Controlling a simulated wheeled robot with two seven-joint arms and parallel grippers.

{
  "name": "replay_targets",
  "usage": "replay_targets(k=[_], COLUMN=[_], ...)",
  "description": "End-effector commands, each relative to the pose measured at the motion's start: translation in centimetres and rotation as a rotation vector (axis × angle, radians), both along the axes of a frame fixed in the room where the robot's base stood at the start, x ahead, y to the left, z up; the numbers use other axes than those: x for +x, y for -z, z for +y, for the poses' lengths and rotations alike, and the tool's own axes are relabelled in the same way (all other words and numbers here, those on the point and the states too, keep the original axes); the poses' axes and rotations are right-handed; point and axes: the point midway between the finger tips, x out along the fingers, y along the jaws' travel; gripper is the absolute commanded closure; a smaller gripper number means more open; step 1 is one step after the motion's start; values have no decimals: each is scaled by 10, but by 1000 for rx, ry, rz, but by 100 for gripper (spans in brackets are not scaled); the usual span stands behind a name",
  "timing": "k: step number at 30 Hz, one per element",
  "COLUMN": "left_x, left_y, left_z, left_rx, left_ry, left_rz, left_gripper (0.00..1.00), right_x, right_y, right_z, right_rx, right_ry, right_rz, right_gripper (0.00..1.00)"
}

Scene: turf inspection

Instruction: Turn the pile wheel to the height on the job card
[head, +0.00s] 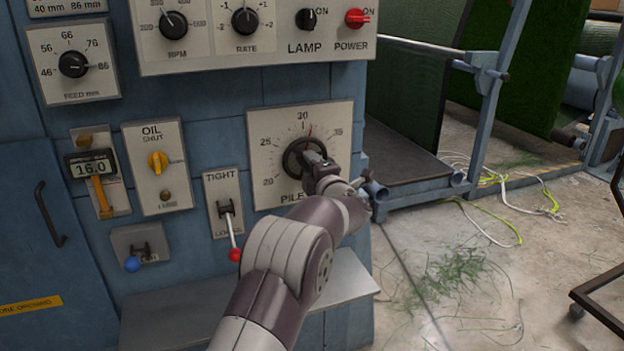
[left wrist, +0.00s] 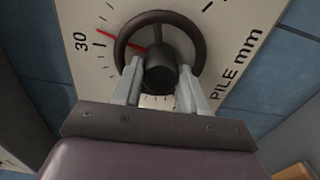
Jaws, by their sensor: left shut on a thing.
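The pile wheel (head: 297,150) is a dark ring with a hub on a white dial plate (head: 262,150) marked PILE mm. It also shows in the left wrist view (left wrist: 124,38). Its red pointer line lies a little past 30, towards 35. My left gripper (left wrist: 160,82) is shut on the wheel's hub, one finger on each side. In the head view the gripper (head: 318,172) covers the wheel's lower right. No job card is readable; a plate (head: 62,8) reading 40 mm 86 mm is cut off at the top left. My right gripper is out of view.
A TIGHT/LOOSE lever (head: 230,228) with a red ball points down to LOOSE. A gauge (head: 92,168) reads 16.0. A grey shelf (head: 345,283) juts out below. Cables (head: 500,182) lie on the floor.

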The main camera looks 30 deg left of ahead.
Motion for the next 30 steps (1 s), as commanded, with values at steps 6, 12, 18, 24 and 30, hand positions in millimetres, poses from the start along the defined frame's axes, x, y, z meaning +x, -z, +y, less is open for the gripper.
replay_targets(k=[6, 12, 18, 24, 30], left_x=[0, 0, 0, 0, 0], left_y=[4, 3, 2, 2, 2], left_z=[0, 0, 0, 0, 0], left_rx=[-86, -137, -158, -163, -163], left_ry=[0, 0, 0, -1, -1], left_rz=[-99, -157, -182, -187, -186], left_gripper=[88, 88, 88, 88, 88], right_x=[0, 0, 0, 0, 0], right_y=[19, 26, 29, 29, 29], right_z=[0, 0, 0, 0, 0], right_rx=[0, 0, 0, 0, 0], right_ry=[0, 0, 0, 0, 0], right_rz=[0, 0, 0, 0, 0], right_gripper=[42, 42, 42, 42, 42])
